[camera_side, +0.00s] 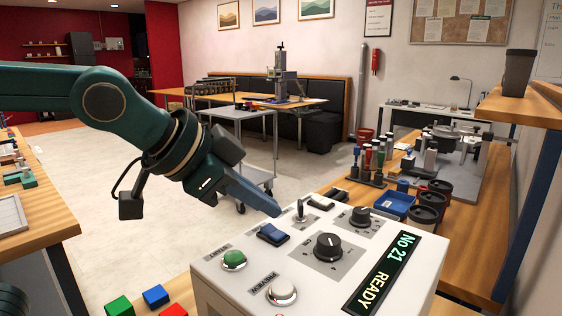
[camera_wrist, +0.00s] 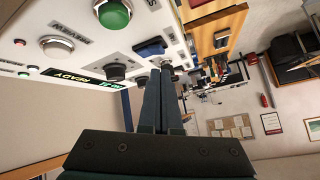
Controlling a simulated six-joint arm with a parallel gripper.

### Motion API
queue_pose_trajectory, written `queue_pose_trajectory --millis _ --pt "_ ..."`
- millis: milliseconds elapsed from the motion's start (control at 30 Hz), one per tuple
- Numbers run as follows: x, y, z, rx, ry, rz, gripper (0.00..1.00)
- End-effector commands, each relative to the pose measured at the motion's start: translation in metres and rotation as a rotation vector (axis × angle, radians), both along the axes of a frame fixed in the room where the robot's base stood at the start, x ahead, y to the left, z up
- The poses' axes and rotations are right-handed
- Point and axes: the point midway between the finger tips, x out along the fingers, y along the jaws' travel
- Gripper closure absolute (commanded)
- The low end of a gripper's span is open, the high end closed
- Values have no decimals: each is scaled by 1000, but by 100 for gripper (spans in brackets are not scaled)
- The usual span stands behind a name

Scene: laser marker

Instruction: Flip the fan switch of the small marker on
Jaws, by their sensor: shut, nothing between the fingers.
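The marker's white control box (camera_side: 215,283) stands at the front right of the side view, with its display (camera_side: 382,272) reading "No 21 READY". On its top are a blue rocker switch (camera_side: 272,234), a small metal toggle switch (camera_side: 300,209) and a black rocker (camera_side: 320,200). I cannot read which one is labelled fan. My gripper (camera_side: 277,212) is shut and empty, its tips just left of the toggle and above the blue rocker. In the wrist view my fingertips (camera_wrist: 160,68) are close to the blue rocker (camera_wrist: 151,48) and partly hide the toggle; contact cannot be told.
The panel also bears a green START button (camera_side: 233,260), a silver PREVIEW button (camera_side: 281,292), a large black knob (camera_side: 328,247) and a smaller one (camera_side: 361,216). Tools and cups (camera_side: 426,215) stand on the bench behind the box. Coloured blocks (camera_side: 155,296) lie at its left.

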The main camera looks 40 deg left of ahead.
Motion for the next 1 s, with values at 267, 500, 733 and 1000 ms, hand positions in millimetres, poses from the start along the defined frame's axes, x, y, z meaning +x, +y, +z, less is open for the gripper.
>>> queue_pose_trajectory --millis 267,500,733,1000 --pt "0 9 26 -2 -4 3 100" --pt "0 14 42 0 -2 0 100" --pt "0 14 43 0 0 -1 100" --pt "-9 27 49 -4 -25 36 100"
